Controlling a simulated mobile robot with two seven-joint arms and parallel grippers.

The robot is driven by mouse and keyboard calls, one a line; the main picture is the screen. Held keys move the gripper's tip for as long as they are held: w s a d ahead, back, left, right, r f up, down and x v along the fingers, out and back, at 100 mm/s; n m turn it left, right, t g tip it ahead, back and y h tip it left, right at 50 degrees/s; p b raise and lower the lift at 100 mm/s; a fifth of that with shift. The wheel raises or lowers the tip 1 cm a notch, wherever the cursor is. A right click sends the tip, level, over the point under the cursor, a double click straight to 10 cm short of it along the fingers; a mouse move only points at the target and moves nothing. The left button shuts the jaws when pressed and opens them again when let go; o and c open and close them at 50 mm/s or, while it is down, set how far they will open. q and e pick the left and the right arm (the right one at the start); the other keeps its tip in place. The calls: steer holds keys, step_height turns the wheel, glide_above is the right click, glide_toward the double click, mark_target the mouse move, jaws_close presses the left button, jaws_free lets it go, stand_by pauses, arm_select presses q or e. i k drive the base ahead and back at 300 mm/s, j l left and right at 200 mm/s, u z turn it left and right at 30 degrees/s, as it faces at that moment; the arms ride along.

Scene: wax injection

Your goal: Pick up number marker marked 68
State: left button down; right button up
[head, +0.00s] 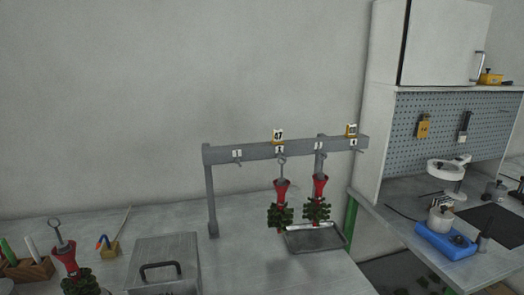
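A yellow-framed number marker (278,137) sits on top of the grey rack's crossbar (258,152); its digits look like 47 or 67, too small to be sure. A second yellow marker (351,130) sits on the crossbar near its right end; its number cannot be read. I cannot tell from this view which marker reads 68. Neither of my grippers is in view.
Two red-and-green wax trees (281,203) (319,200) hang from the rack above a grey tray (315,238). A metal box (163,262), another red-topped tree (68,258) and a wooden tool holder (28,270) stand at the left. A pegboard bench (455,130) is at the right.

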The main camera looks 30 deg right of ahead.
mark_target(350, 128)
steer(key=k+z, duration=0.1)
steer(key=z, duration=1.5)
